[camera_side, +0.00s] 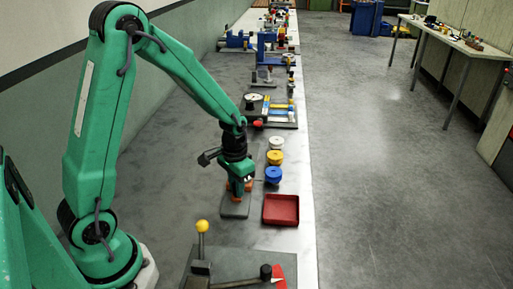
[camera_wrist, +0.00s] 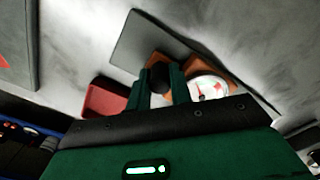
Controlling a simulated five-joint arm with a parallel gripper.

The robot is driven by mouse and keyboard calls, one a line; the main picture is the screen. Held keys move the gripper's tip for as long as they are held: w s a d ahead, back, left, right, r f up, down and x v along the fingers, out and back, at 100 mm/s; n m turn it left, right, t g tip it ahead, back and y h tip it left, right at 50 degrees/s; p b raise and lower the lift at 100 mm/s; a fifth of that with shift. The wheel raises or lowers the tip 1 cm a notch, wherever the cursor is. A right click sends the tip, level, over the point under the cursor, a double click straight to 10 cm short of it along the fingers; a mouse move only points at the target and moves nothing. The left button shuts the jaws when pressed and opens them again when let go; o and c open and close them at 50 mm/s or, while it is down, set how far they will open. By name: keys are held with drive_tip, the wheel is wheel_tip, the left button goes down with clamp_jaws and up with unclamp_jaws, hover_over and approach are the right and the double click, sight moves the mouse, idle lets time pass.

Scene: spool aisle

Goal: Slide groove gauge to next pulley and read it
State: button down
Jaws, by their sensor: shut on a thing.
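My gripper (camera_side: 239,185) points down over a flat grey plate (camera_side: 233,211), left of a stack-like row of pulleys. In the wrist view its two fingers (camera_wrist: 160,85) are shut around the dark middle of the groove gauge. The gauge has orange parts on both sides and a white dial (camera_wrist: 207,88) with a red needle; the reading is too small to tell. Its orange body also shows in the side view (camera_side: 248,186). The blue pulley (camera_side: 273,175) is nearest, just right of my gripper. The yellow pulley (camera_side: 275,158) and white pulley (camera_side: 276,143) stand behind it.
An empty-looking red tray (camera_side: 281,210) lies to the right and in front of the blue pulley. A yellow-knobbed lever (camera_side: 201,227) stands on a dark base in the foreground. Further dial and blue fixtures line the bench behind. Bench left of my gripper is clear.

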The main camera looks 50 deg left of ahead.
drive_tip(key=shift+w+a, duration=1.15)
drive_tip(key=shift+w, duration=0.05)
drive_tip(key=c, duration=1.5)
unclamp_jaws()
drive_tip(key=shift+c, duration=0.2)
drive_tip(key=shift+s+r, duration=0.1)
drive_tip(key=shift+r, duration=3.85)
drive_tip(key=shift+r, duration=0.1)
